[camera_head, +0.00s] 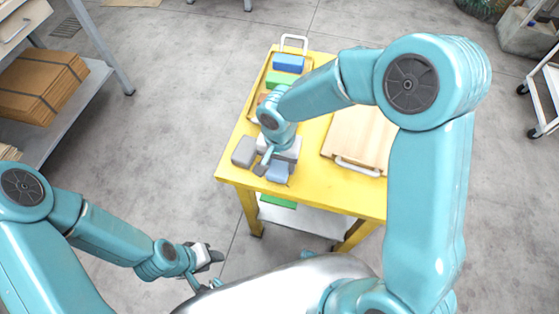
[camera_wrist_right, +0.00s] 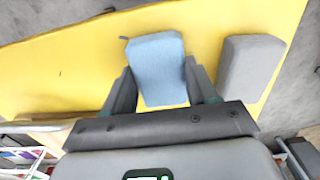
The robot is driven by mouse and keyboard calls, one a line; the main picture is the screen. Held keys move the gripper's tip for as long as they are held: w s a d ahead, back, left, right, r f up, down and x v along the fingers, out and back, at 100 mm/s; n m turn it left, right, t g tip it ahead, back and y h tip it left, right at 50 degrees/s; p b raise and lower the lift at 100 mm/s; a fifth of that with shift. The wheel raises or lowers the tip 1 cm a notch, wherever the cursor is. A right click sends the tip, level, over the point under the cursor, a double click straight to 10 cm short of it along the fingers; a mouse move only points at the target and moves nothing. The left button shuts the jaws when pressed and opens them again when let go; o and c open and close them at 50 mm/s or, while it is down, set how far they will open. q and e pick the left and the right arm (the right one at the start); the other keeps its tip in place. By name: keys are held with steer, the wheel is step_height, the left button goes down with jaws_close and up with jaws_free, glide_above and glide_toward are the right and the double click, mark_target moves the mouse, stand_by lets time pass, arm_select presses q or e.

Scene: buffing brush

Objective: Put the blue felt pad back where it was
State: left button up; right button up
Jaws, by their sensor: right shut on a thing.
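My right gripper (camera_head: 272,170) is shut on the blue felt pad (camera_head: 281,173), near the front edge of the yellow table (camera_head: 228,171). In the right wrist view, the pad (camera_wrist_right: 158,65) is a light blue block with rounded edges between the two fingers of the gripper (camera_wrist_right: 163,92). Whether the pad touches the tabletop cannot be told. My left gripper (camera_head: 207,268) hangs low at the left, away from the table; its finger opening is unclear.
A grey pad (camera_head: 244,152) lies beside the held pad; it also shows in the wrist view (camera_wrist_right: 250,66). A tray at the back holds a deeper blue block (camera_head: 288,63), a green block (camera_head: 281,80) and a brown one. A handled wooden board (camera_head: 360,140) lies at the right.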

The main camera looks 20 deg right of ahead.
mark_target(280, 165)
steer(key=shift+s, duration=0.1)
steer(key=o, duration=1)
steer(key=shift+f, duration=0.1)
steer(key=shift+r, duration=0.2)
step_height(280, 165, up, 12)
steer(key=shift+p, duration=0.65)
